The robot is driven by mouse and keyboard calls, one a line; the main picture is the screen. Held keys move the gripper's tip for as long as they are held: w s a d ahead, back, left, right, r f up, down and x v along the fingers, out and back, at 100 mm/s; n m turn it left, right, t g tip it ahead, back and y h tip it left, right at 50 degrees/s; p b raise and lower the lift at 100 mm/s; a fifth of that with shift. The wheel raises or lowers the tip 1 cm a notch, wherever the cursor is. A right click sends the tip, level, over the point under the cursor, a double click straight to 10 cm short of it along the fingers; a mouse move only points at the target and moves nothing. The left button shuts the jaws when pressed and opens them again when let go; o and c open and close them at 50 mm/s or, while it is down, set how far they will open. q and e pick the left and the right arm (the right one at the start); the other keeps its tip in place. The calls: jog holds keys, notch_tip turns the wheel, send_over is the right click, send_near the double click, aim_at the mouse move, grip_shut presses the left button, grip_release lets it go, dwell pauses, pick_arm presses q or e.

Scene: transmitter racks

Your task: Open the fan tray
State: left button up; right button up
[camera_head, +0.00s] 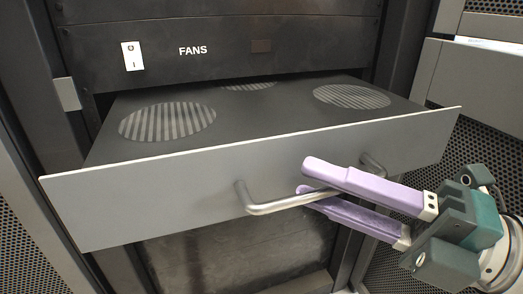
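The fan tray (150,190) is slid out of the rack, with its grey front panel well forward of the frame. Round striped fan grilles (167,121) show on its dark top. A curved metal handle (283,203) sticks out from the front panel. My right gripper (305,178) comes in from the right with its two purple fingers above and below the handle bar, near the handle's middle. The fingers stand apart at the tips, and I cannot tell whether they press on the bar. My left gripper is not in view.
A dark panel marked FANS (193,50) with a white rocker switch (133,56) sits just above the tray. Rack posts stand on both sides. Perforated panels (487,165) are at the right.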

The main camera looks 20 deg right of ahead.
jog(key=shift+o, duration=0.5)
jog(key=p+v, duration=0.1)
jog(key=v, duration=0.9)
